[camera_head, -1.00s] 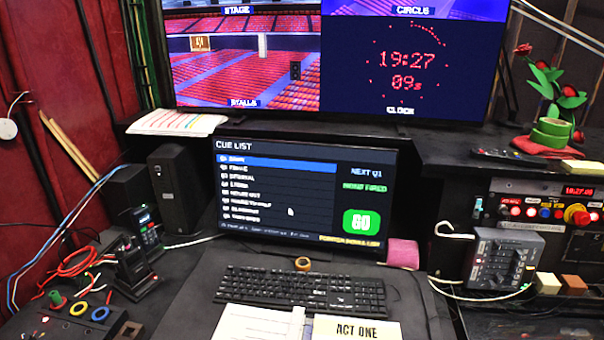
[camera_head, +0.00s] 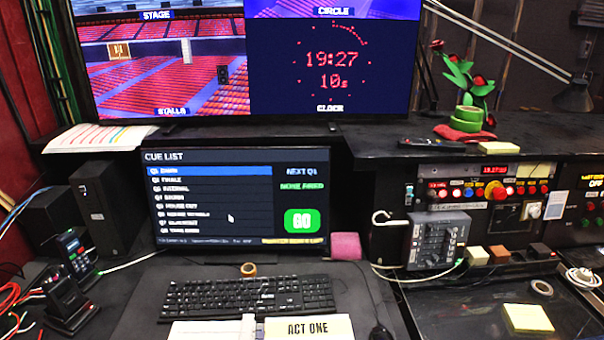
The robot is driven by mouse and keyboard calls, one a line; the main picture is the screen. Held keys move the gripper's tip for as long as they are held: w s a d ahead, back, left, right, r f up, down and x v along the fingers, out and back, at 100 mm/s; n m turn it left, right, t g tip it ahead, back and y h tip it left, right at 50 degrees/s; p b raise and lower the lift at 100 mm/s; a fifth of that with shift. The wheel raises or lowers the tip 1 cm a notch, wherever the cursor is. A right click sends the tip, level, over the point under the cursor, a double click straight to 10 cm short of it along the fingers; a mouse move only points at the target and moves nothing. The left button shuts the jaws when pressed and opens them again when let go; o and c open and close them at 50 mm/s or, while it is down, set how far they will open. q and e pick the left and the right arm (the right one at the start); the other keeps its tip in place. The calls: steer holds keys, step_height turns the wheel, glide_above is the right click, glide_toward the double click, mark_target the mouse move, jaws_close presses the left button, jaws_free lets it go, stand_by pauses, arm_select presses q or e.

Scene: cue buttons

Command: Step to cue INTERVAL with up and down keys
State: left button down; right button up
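The cue list screen (camera_head: 240,200) stands at the back of the desk. Its top row (camera_head: 210,171) is highlighted in blue; its text is blurred. The third row, INTERVAL (camera_head: 175,189), is not highlighted. A green GO box (camera_head: 304,221) is on the screen's right side, below the words NEXT Q1 and a line that seems to read NONE FIRED. A white pointer (camera_head: 230,218) lies low on the list. The black keyboard (camera_head: 240,297) lies flat in front of the screen; its single keys are too small to tell apart. Neither gripper is in view.
An ACT ONE sheet (camera_head: 309,328) lies in front of the keyboard, a dark mouse (camera_head: 380,332) to its right. A tape roll (camera_head: 248,269) and pink block (camera_head: 346,246) are near the screen.

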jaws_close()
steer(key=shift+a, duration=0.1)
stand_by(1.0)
